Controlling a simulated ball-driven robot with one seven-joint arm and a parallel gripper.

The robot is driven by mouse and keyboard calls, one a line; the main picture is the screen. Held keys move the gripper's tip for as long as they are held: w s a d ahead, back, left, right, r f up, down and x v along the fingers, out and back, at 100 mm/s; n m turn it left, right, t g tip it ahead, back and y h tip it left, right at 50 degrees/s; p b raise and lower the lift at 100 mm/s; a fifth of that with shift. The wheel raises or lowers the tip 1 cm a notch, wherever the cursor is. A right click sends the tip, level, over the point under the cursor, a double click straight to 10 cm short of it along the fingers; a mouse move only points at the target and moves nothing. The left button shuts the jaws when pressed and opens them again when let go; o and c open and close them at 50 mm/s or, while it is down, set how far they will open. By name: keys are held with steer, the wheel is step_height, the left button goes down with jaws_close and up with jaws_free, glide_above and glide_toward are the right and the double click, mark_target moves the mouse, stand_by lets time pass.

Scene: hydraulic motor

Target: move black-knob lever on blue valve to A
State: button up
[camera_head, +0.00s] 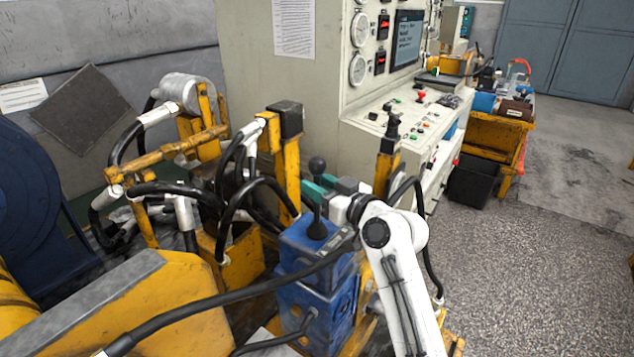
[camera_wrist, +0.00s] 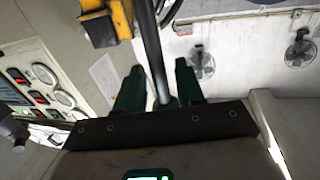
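The blue valve (camera_head: 318,268) stands upright in the lower middle of the head view. Its lever (camera_head: 316,205) rises nearly upright from a black boot on top and ends in a round black knob (camera_head: 317,165). My gripper (camera_head: 312,187) reaches in from the right, its teal fingers at the lever's height just below the knob. In the wrist view, my gripper (camera_wrist: 159,66) has its fingers apart, with a dark rod (camera_wrist: 151,45), apparently the lever, between them. A gap shows on the rod's right; contact on the left is unclear. No A mark is legible.
Yellow posts (camera_head: 288,160) and several black hoses (camera_head: 255,205) crowd the left of the valve. A thick hose crosses in front of it. A control cabinet (camera_head: 300,90) with gauges stands behind. Open floor (camera_head: 510,260) lies to the right.

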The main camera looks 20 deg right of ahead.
steer(key=shift+w+a, duration=0.15)
steer(key=shift+w, duration=0.05)
jaws_close()
stand_by(0.3)
